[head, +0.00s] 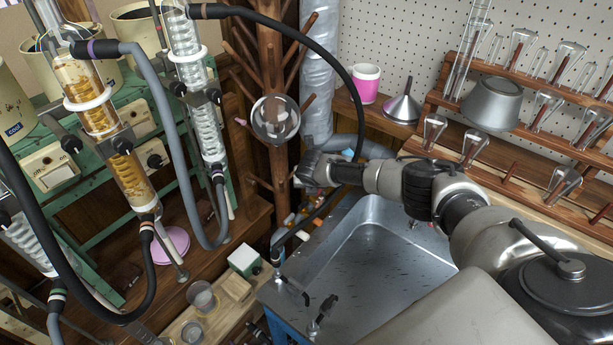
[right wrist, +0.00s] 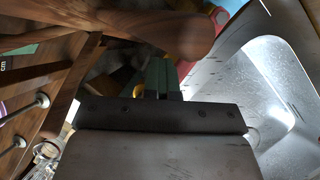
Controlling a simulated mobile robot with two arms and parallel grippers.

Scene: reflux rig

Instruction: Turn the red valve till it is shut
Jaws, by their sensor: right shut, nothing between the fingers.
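My right arm reaches in from the right in the head view, above the sink, with its gripper (head: 300,181) near the wooden post. The fingertips are small and partly hidden there. In the right wrist view the gripper (right wrist: 161,68) is shut and empty, with its fingers side by side. I cannot clearly make out the red valve. A small red patch (right wrist: 221,17) shows beyond the fingers, and small orange-red pieces (head: 290,218) show below the gripper in the head view; I cannot tell whether either is the valve. My left gripper is out of view.
A metal sink (head: 385,262) lies below the arm. A wooden peg post (head: 278,170) holds a round glass flask (head: 275,119). Glass condensers (head: 197,90) with hoses stand at the left. A black hose (head: 335,62) arches near the gripper. Shelves of glassware are at the right.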

